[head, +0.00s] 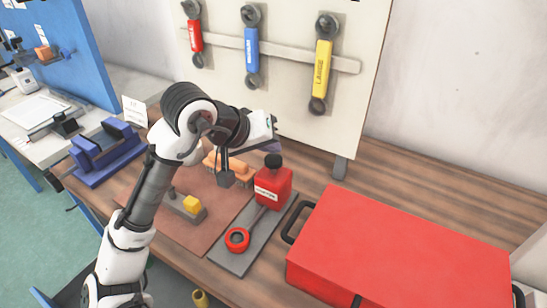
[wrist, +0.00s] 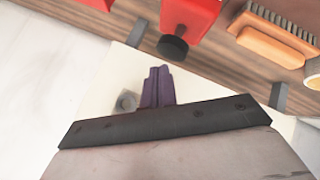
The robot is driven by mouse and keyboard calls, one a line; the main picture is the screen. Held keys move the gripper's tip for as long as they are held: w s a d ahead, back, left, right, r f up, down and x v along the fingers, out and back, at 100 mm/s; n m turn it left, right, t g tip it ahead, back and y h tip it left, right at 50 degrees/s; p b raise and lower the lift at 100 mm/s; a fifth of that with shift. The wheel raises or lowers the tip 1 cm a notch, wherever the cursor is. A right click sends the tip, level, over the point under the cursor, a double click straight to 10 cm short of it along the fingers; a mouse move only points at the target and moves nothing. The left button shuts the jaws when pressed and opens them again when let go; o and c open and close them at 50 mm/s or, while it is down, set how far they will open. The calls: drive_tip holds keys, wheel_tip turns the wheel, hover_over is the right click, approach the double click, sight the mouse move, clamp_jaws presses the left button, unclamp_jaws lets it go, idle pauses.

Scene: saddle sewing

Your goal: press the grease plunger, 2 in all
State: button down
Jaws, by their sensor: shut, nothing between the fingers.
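A red grease pot (head: 272,187) with a pale label stands on a grey plate. Its black round plunger knob (head: 273,160) sticks up from the top. In the wrist view the pot (wrist: 190,14) is at the top edge, with the black knob (wrist: 172,47) pointing down the picture. My gripper (head: 271,147) is shut and empty, its purple fingertips close above the knob in the head view. In the wrist view the fingertips (wrist: 159,69) point at the knob with a small gap visible. I cannot tell how far the plunger is pressed.
A red toolbox (head: 400,245) stands right of the pot. A red ring-ended tool (head: 237,240) lies on the grey plate. The tool board (head: 290,75) with hanging wrenches rises behind.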

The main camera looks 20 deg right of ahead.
sight(274, 159)
drive_tip(key=shift+f, duration=0.1)
drive_tip(key=shift+f, duration=0.35)
drive_tip(key=shift+f+b, duration=1)
drive_tip(key=shift+f, duration=0.15)
idle(1.2)
drive_tip(key=shift+r, duration=0.1)
drive_tip(key=shift+r+p, duration=1.5)
drive_tip(key=shift+p, duration=0.15)
wheel_tip(274, 159, up, 5)
drive_tip(key=p, duration=0.5)
drive_tip(key=shift+r, duration=0.1)
idle(1.8)
